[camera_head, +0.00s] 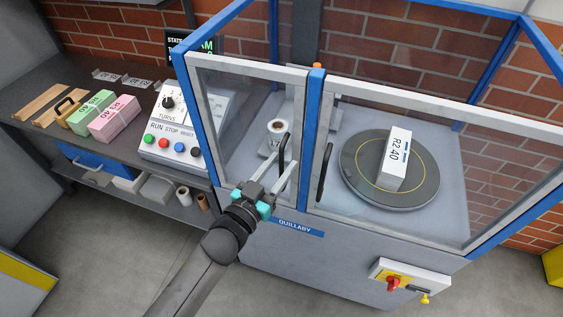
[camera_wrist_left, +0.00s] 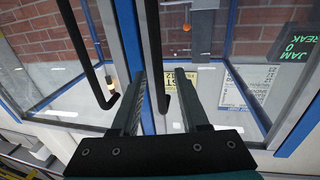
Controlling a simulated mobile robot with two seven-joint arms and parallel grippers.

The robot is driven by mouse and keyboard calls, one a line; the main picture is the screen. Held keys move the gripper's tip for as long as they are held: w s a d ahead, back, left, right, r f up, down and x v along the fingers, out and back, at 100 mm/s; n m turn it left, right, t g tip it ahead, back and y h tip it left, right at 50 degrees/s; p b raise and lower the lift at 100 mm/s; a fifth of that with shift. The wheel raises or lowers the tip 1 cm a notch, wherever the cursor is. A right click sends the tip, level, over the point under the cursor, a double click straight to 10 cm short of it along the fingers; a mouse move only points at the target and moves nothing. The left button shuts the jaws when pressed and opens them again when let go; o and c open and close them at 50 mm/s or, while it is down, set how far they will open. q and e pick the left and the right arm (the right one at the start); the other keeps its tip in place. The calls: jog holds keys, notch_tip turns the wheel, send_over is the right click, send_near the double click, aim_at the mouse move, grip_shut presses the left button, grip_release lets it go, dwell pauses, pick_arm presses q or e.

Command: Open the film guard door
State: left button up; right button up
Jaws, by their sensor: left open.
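The machine's left door (camera_head: 246,73) is a grey-framed clear panel and looks closed. A roll on a spindle shows behind it. Its black bar handle (camera_head: 283,150) is near the blue centre post (camera_head: 315,90). My left gripper (camera_head: 283,162) is open at this handle. In the left wrist view a black handle (camera_wrist_left: 154,45) runs between the open fingers of the left gripper (camera_wrist_left: 161,80); I cannot tell whether they touch it. The right door (camera_head: 375,95) also looks closed and has its own black handle (camera_head: 324,172). My right gripper is not in view.
Behind the right door, a white bundle (camera_head: 396,160) lies on a dark round turntable (camera_head: 365,192). A control box (camera_head: 170,140) with coloured buttons stands on the bench at left. A red switch (camera_head: 393,284) juts out on the lower right front. Floor in front is clear.

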pick_arm(q)
jog(key=shift+w+d, duration=0.25)
jog(key=shift+w, duration=0.15)
grip_shut()
dwell(1.3)
